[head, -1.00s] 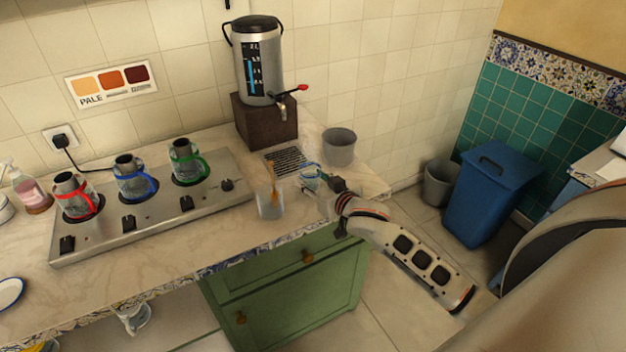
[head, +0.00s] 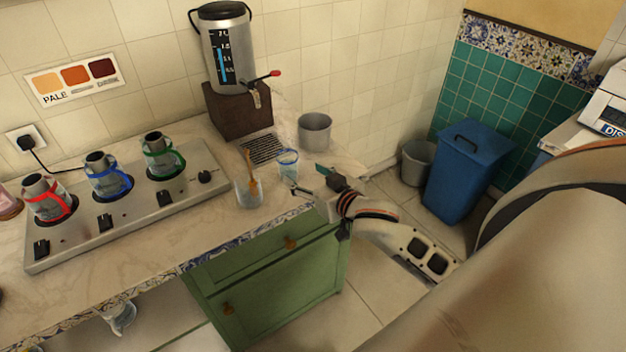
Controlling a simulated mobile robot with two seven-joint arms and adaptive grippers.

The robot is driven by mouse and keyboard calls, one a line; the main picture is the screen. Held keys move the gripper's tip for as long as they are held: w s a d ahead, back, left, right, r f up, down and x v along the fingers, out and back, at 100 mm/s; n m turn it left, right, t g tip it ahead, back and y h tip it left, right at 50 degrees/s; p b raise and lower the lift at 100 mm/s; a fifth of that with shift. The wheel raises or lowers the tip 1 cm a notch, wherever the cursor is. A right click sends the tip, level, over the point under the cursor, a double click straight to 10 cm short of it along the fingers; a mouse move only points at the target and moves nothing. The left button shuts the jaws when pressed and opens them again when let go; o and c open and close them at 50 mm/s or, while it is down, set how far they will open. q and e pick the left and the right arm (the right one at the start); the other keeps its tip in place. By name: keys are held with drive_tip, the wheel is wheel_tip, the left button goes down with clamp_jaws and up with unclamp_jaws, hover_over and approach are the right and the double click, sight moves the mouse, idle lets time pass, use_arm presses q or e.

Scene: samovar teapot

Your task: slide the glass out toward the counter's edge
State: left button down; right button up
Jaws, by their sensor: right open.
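A small clear glass with a blue rim (head: 287,163) stands upright on the counter (head: 150,240), just in front of the drip grate (head: 263,150). My right gripper (head: 309,179) is open at the counter's right front part, to the right of the glass and slightly nearer the edge. Its fingers are spread and hold nothing. A small gap shows between them and the glass. My left gripper is not in view.
A clear container with a wooden spoon (head: 249,187) stands left of the glass, near the front edge. The urn (head: 226,50) on its brown block is behind, its tap above the grate. A grey pot (head: 314,131) stands behind the gripper. A stove with several small pots (head: 130,205) is left.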

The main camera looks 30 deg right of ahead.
drive_tip(key=v, duration=0.3)
drive_tip(key=shift+s, duration=0.1)
idle(0.4)
